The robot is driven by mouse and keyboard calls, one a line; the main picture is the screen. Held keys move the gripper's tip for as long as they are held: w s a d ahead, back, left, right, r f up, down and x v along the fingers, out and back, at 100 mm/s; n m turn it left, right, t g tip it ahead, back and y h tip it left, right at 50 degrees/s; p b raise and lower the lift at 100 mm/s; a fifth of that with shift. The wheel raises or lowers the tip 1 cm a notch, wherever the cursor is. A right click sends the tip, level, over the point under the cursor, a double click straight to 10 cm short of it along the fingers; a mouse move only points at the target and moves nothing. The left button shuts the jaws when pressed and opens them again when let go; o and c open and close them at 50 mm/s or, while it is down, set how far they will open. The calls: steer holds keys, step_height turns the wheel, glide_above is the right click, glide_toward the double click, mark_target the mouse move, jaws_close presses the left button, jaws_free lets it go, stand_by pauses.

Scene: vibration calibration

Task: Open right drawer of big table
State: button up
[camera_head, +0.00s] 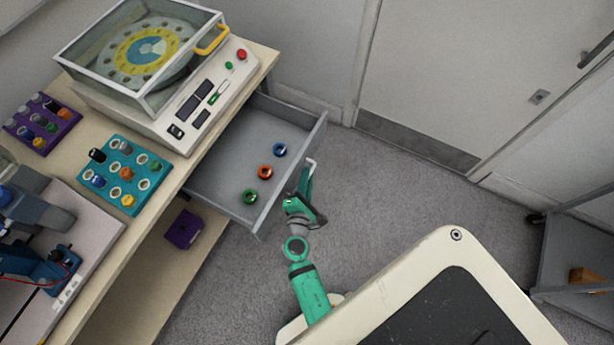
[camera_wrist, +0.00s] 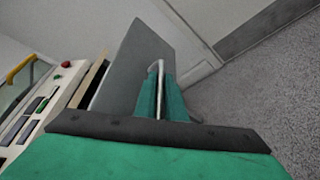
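The right drawer (camera_head: 228,165) of the big table (camera_head: 150,222) is pulled well out. Its grey front panel (camera_wrist: 140,62) shows in the wrist view. The pale bar handle (camera_head: 311,162) on the drawer front also shows in the wrist view (camera_wrist: 160,70). My gripper (camera_head: 307,178), green, is at the outer side of the drawer front. In the wrist view its two green fingers (camera_wrist: 161,95) are close on either side of the handle and look shut on it.
Inside the drawer lie a blue ring (camera_head: 280,150), an orange ring (camera_head: 265,172) and a green ring (camera_head: 250,197). A calibration machine (camera_head: 165,110) and a teal rack (camera_head: 127,175) stand on the table. Grey floor (camera_head: 400,190) is clear toward the door (camera_head: 455,75).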

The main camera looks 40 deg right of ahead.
steer(key=shift+o, duration=0.4)
steer(key=v, duration=1.1)
steer(key=shift+w, duration=0.15)
